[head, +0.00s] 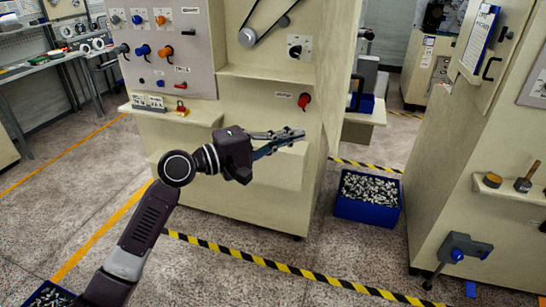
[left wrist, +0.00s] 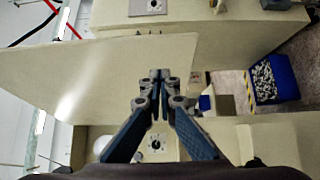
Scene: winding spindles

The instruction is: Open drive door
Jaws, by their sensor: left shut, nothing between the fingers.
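The machine cabinet (head: 225,110) stands in the middle of the head view, with a belt and pulleys (head: 268,32) exposed in its upper front. A cream panel (head: 335,75), which looks like the drive door, stands out at the cabinet's right, seen nearly edge-on, with a black handle (head: 357,92) on its far side. A large cream panel (left wrist: 90,75) also fills the left wrist view behind the fingers; it appears to be the same door. My left gripper (head: 298,134) is shut and empty, in front of the cabinet and below the red knob (head: 304,100). My right gripper is not visible.
A blue bin (head: 367,212) of small metal parts stands on the floor right of the cabinet. Yellow-black tape (head: 265,262) crosses the open floor in front.

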